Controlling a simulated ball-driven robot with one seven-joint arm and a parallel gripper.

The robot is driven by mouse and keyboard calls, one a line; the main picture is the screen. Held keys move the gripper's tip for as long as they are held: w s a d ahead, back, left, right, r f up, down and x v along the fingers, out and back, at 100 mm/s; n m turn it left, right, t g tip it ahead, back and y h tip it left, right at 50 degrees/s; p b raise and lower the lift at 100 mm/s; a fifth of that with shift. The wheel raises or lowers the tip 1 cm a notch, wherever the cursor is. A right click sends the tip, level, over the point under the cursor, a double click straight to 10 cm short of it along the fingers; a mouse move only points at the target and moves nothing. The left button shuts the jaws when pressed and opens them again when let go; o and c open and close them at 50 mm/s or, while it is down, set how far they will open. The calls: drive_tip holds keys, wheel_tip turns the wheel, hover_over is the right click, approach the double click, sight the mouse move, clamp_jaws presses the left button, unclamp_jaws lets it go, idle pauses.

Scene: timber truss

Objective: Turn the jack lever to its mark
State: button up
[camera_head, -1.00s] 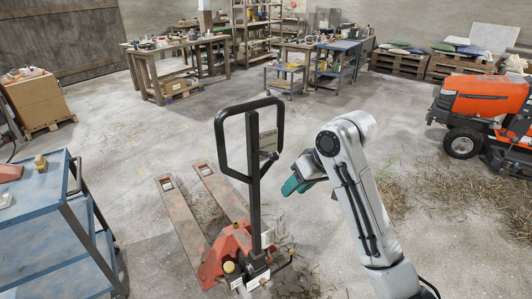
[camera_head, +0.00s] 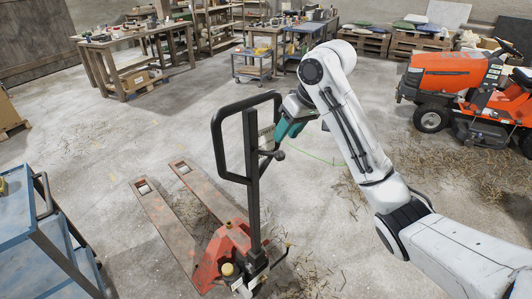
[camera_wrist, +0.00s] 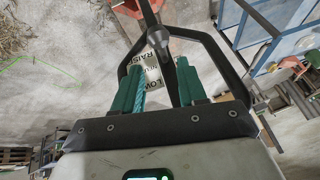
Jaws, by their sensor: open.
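The orange pallet jack (camera_head: 222,250) stands on the floor with its black loop handle (camera_head: 216,140) upright. A small black lever with a round knob (camera_head: 279,155) sticks out from the handle's post; the knob also shows in the wrist view (camera_wrist: 158,38). Behind it is a pale label plate (camera_wrist: 152,72) reading RAISE and, partly covered, LOWER. My gripper (camera_head: 284,133) has green fingers and is just above and right of the knob in the head view. In the wrist view my gripper (camera_wrist: 160,72) is open, its fingers apart on either side of the lever's line. Contact cannot be told.
A blue cart (camera_head: 28,235) stands at the left, and an orange mower (camera_head: 450,80) at the right. Workbenches (camera_head: 135,55) line the back. The pallet jack's forks (camera_head: 165,222) reach across the floor. Straw (camera_head: 350,190) lies right of the jack.

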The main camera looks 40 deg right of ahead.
sight(272, 155)
drive_tip(key=b+x, duration=0.1)
drive_tip(key=x, duration=0.9)
drive_tip(key=shift+b, duration=0.3)
clamp_jaws()
drive_tip(key=shift+f, duration=0.1)
